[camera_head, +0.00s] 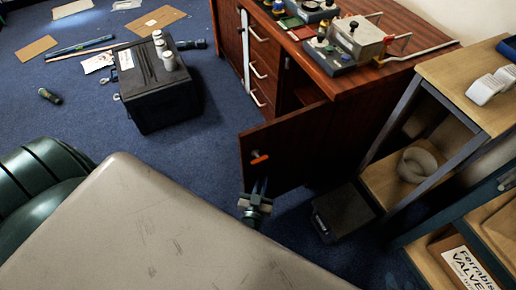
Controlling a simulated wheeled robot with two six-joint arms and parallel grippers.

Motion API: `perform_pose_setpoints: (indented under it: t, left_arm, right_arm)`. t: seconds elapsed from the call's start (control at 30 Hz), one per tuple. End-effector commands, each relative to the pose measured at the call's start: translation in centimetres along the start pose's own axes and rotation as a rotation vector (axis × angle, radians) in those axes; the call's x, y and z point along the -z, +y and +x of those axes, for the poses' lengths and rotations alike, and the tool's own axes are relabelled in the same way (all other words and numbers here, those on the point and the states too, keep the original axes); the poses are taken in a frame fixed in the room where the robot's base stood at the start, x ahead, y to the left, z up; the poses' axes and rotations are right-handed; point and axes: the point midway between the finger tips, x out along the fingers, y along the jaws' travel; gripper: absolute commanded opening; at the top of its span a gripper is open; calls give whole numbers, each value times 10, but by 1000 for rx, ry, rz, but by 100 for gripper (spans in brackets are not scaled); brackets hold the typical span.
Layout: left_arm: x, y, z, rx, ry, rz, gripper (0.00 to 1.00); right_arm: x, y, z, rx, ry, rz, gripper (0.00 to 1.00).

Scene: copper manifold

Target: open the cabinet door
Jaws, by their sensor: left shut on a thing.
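The cabinet door (297,140) is a dark red-brown panel on the wooden cabinet (343,95), right of the centre. It stands open, swung out from the front, and part of the dark inside shows above it. A small handle with an orange part (260,158) is near its left edge. My left gripper (261,181) is low at the door's left end, just below the handle, and shut. Its fingertips are too small and dark to make out clearly. My right gripper is not in view.
A dark box (343,212) stands on the floor right of the door, close to a wood-and-metal shelf (383,183). A black case (158,92) with white bottles stands left on the blue carpet. Devices (355,38) sit on the cabinet top.

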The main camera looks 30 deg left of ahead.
Motion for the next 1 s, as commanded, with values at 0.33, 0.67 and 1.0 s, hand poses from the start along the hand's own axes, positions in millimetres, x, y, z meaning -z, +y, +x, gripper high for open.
perform_pose_setpoints:
  t: [0.33,0.67,1.0]
  left_arm:
    - [2,4,-1,-1,3,-1,0]
    - [1,3,-2,0,3,0,26]
    - [0,3,-8,0,-1,0,26]
  right_arm:
    - [-1,0,0,-2,-10,-2,36]
    - [0,0,0,-2,-8,-2,36]
    - [0,0,-1,-2,-7,-3,36]
